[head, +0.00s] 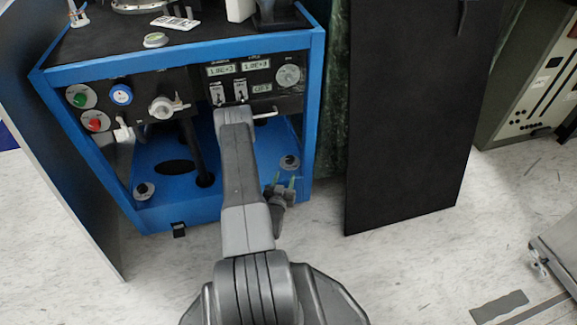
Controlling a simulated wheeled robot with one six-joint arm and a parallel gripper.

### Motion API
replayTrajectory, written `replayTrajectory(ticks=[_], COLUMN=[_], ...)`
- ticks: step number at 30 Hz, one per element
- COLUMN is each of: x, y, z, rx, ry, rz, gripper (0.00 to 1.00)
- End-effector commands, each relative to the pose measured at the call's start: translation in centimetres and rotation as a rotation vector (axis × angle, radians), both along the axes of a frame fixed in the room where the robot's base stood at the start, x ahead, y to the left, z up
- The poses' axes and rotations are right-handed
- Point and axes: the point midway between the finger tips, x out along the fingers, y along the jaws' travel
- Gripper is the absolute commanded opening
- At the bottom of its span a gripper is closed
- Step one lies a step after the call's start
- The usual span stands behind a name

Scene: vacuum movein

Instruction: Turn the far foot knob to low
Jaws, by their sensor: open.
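A blue-framed cabinet (312,100) stands in front of me with an open lower bay. Two small round foot knobs sit on its blue floor: one at the front left (144,190) and one at the right (289,162), which looks farther from me. Their settings are too small to read. My gripper (284,180) is open and empty, its two greenish fingertips pointing up in the picture. It shows just below the right foot knob, apart from it as far as I can tell.
The front panel (205,85) above carries a green button (81,96), a red button (95,122), a blue knob (121,94), a valve (165,107) and displays. A black board (410,120) stands to the right and a grey panel (75,180) to the left.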

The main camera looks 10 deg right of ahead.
Motion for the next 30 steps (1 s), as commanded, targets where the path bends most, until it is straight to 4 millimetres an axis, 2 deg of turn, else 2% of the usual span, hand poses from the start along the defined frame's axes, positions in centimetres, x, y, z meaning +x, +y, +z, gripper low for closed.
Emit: replayTrajectory(ticks=[6,12,18,26,30], x=[4.4,7.3,8.5,8.6,8.6], y=[-2.1,-3.4,-3.9,-4.0,-4.0], z=[-0.2,-0.2,-0.1,0.0,0.0], rx=[-0.001,-0.001,-0.001,-0.001,0.0], ry=[-0.005,-0.002,0.0,0.0,0.001], rz=[-0.002,0.0,0.0,0.001,0.001], gripper=[0.45,0.45,0.45,0.45,0.21])
